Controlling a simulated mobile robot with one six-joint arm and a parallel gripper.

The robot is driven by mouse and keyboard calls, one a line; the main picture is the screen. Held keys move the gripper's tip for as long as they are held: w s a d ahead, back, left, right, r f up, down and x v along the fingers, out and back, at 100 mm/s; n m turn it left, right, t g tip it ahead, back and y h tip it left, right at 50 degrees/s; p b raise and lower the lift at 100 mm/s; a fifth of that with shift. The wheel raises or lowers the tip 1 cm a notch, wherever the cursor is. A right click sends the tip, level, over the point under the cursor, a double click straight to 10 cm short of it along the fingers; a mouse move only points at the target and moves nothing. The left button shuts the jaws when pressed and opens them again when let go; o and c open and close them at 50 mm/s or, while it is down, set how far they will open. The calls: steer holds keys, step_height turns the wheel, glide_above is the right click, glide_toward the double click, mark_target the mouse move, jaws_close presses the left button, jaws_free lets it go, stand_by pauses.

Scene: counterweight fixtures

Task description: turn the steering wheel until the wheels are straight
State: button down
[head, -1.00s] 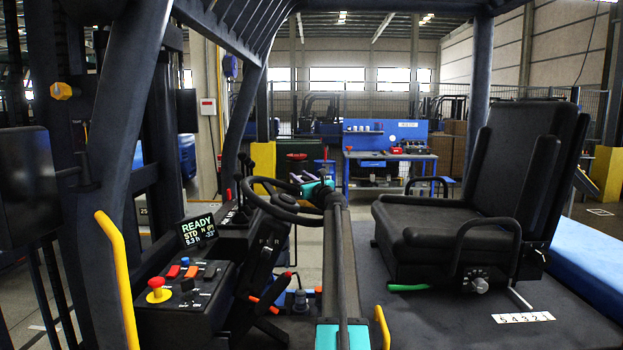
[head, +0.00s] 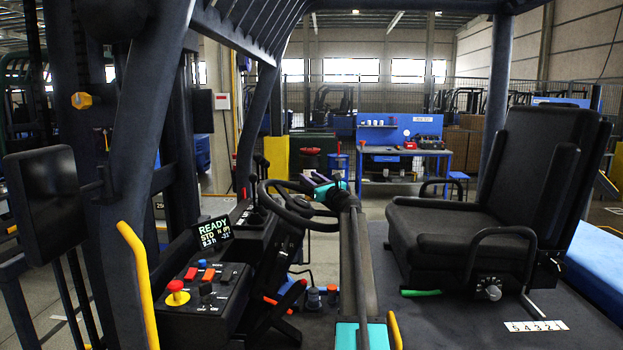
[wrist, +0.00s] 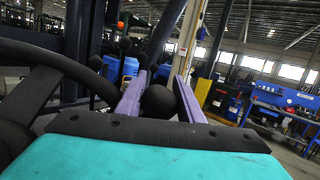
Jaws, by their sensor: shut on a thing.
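The black steering wheel (head: 282,211) stands in the cab, left of the seat. Its rim and a spoke fill the left of the wrist view (wrist: 58,62). My gripper (head: 316,181) is at the far side of the wheel. In the wrist view its purple fingers (wrist: 160,90) are shut on the round black spinner knob (wrist: 158,103). The dash display (head: 213,233) reads READY, with a small angle figure of about -31°. The truck's road wheels are not in view.
The black seat (head: 465,220) is right of my arm. A yellow grab bar (head: 140,285) and dark mast posts stand at left. The switch panel (head: 205,290) with a red button is below the wheel. A blue workbench (head: 400,155) is in the background.

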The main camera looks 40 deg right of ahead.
steer(key=shift+r, duration=0.15)
steer(key=c, duration=1.2)
jaws_free()
steer(key=shift+s, duration=0.1)
steer(key=shift+b+v, duration=2.1)
steer(key=shift+v, duration=4.7)
steer(key=shift+c, duration=0.5)
